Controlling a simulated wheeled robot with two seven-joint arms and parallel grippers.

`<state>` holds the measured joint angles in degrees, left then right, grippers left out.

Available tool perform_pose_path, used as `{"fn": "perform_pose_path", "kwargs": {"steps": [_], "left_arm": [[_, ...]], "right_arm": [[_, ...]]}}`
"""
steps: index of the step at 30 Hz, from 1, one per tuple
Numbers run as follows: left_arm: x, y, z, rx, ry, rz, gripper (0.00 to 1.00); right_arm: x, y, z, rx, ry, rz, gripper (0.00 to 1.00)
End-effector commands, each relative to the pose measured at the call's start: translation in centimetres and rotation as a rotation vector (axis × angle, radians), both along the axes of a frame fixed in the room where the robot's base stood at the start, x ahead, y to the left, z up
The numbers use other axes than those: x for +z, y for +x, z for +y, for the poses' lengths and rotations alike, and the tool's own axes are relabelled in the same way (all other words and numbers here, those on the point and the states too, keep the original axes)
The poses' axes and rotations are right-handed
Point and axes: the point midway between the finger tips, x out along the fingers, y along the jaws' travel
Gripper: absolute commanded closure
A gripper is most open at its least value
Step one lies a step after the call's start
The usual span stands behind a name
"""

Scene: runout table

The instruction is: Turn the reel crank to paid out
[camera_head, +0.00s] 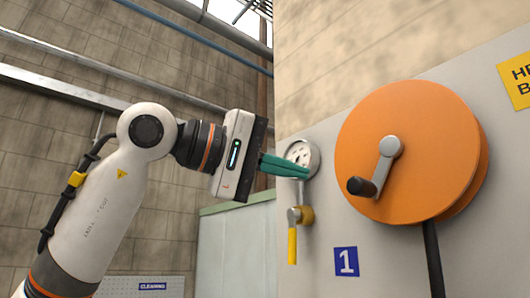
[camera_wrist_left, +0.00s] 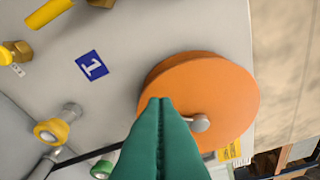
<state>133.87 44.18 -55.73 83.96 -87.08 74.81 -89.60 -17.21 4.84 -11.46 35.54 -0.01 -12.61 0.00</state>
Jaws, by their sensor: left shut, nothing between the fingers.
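The orange reel (camera_head: 410,140) is mounted on a pale panel at the right of the head view. Its grey crank arm (camera_head: 386,165) runs from the hub down and left to a black knob (camera_head: 361,186). My left gripper (camera_head: 307,171) has teal fingers that are shut and empty, to the left of the reel in the head view. In the left wrist view the shut fingers (camera_wrist_left: 160,100) overlap the orange reel (camera_wrist_left: 225,90) and hide most of the crank. The grey hub (camera_wrist_left: 200,123) shows beside them. I cannot tell contact. My right gripper is not in view.
A round gauge (camera_head: 301,156) and a yellow-handled valve (camera_head: 293,240) are on the panel left of the reel. A blue number 1 label (camera_head: 346,262) is below. A black hose (camera_head: 432,260) hangs from the reel. A yellow sign (camera_head: 517,78) is at upper right.

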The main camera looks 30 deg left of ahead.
Motion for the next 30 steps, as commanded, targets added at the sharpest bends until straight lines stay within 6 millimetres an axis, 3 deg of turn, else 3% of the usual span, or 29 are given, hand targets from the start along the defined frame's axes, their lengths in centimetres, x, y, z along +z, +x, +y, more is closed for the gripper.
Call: {"fn": "perform_pose_path", "kwargs": {"steps": [5,13,30], "left_arm": [[-0.1,3.1,-2.1,-0.001,0.002,0.003,1.0],[-1.6,1.7,-4.9,0.0,0.0,-0.001,1.0],[-2.3,1.6,-5.4,0.001,-0.026,0.008,1.0]], "right_arm": [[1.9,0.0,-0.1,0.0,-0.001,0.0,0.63],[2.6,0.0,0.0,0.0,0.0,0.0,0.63],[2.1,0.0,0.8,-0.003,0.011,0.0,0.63]]}}
